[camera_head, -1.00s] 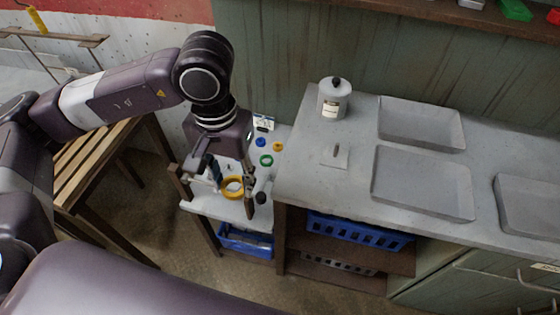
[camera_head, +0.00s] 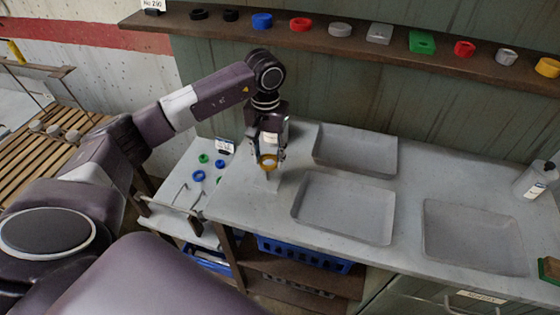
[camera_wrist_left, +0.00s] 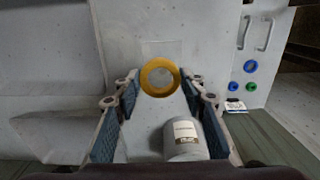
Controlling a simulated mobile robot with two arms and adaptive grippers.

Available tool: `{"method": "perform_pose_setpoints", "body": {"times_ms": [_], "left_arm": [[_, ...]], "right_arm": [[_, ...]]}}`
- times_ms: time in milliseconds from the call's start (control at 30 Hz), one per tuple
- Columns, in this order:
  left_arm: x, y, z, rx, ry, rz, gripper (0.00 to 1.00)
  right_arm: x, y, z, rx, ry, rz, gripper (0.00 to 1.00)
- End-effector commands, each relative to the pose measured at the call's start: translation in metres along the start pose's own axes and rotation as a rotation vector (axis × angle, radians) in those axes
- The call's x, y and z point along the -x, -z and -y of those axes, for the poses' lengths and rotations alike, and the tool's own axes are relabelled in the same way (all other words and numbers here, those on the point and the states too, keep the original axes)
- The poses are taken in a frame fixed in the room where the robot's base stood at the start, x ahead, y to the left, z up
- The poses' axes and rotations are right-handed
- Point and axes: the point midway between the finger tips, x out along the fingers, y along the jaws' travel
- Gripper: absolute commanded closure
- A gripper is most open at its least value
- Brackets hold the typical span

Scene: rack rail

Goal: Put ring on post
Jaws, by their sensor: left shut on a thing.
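The yellow ring (camera_head: 268,161) is held between the fingertips of my left gripper (camera_head: 269,158), over the counter. In the left wrist view the ring (camera_wrist_left: 147,88) sits flat-on between the two fingertips (camera_wrist_left: 160,78). A pale square base plate (camera_head: 272,182) lies on the counter just below the ring in the head view; its outline (camera_wrist_left: 160,47) shows faintly beyond the ring in the wrist view. The post on this plate is hidden or cannot be made out. I cannot tell the ring's height above it. My right gripper is not in view.
A labelled canister (camera_wrist_left: 185,140) stands close to the left gripper. Grey trays (camera_head: 345,208) lie to the right on the counter. A lower side table (camera_head: 172,205) holds small blue and green rings (camera_head: 199,176). A shelf (camera_head: 370,50) runs along the wall.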

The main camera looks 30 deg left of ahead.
Motion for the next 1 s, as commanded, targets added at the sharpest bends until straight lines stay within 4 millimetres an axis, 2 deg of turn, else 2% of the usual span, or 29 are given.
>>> {"method": "perform_pose_setpoints", "body": {"times_ms": [367,700,1000], "left_arm": [[-0.025,0.001,0.003,0.004,0.0,0.001,0.86],[-0.056,0.001,0.002,0.002,-0.001,-0.001,0.86],[-0.059,0.001,0.002,0.003,-0.001,-0.002,0.86]], "right_arm": [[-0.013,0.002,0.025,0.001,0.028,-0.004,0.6],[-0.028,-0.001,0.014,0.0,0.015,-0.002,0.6],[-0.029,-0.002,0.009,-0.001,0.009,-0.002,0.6]]}}
